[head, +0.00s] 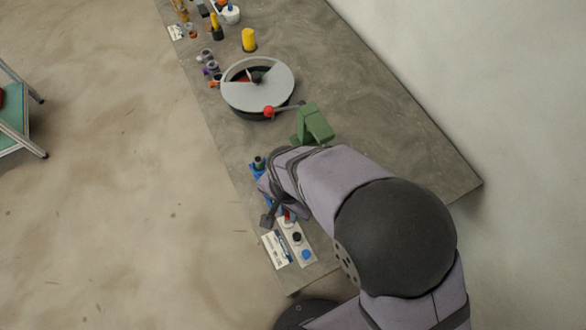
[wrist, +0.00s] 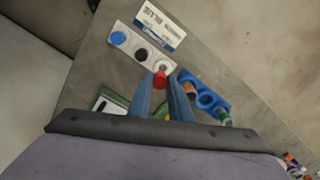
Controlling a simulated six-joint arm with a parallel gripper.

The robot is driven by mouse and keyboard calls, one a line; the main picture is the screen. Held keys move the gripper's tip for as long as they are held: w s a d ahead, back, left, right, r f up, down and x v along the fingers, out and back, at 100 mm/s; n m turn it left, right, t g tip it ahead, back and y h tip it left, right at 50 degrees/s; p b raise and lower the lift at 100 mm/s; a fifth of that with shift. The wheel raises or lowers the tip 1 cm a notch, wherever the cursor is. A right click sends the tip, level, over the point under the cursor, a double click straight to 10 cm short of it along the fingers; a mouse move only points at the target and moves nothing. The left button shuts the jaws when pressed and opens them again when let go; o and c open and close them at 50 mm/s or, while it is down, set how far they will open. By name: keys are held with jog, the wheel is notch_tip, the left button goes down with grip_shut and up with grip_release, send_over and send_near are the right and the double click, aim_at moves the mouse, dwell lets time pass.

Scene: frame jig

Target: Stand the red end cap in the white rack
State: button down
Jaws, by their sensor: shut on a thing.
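The white rack (wrist: 129,46) is a flat strip near the table's front edge, also in the head view (head: 289,229). A blue cap (wrist: 118,38) and a black cap or opening (wrist: 141,54) sit along it. My gripper (wrist: 163,82) is shut on the red end cap (wrist: 160,77) at the rack's third, nearest place. The red cap also shows as a small spot in the head view (head: 289,214), partly hidden by my arm. I cannot tell whether it touches the rack or hangs just above it.
A blue holder (wrist: 207,101) with round holes stands close right of my fingers in the wrist view, with a green-topped piece (wrist: 224,117). A white label card (wrist: 160,25) lies beside the rack. A round grey turntable (head: 270,95) and a green block (head: 314,124) stand farther along the table.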

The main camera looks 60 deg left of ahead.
jog(key=shift+a, duration=0.4)
jog(key=shift+f, duration=0.15)
jog(key=shift+f+b, duration=1.95)
jog(key=shift+f, duration=0.4)
jog(key=shift+f, duration=0.15)
jog(key=shift+f, duration=0.45)
jog(key=c, duration=1.4)
grip_release()
jog(key=shift+r, duration=0.1)
